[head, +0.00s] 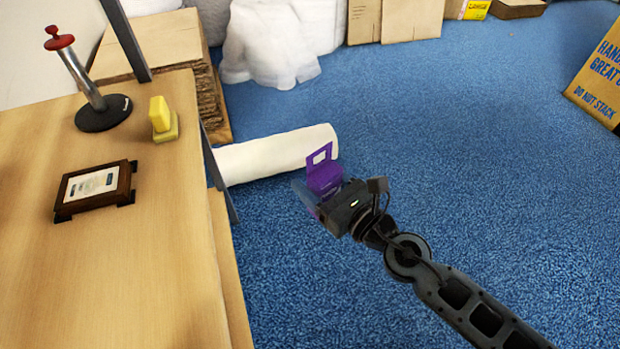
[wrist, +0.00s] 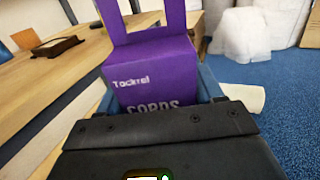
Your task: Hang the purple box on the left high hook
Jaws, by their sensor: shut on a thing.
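The purple box (head: 323,176) is held by my gripper (head: 322,192) above the blue floor, to the right of the wooden table. Its upper tab has a cut-out opening and points up. In the wrist view the purple box (wrist: 155,70) stands between the two blue fingers of my gripper (wrist: 160,90), with white lettering on its face. The gripper is shut on it. The box's lower part is hidden behind the gripper body. No hook shows in either view.
The wooden table (head: 150,270) fills the left, bearing a framed card (head: 93,190), a yellow block (head: 162,120) and a red-topped stand (head: 103,112). A white roll (head: 265,158) lies on the floor behind the gripper. Cartons and white wrapped bundles (head: 270,45) stand behind. Open floor lies right.

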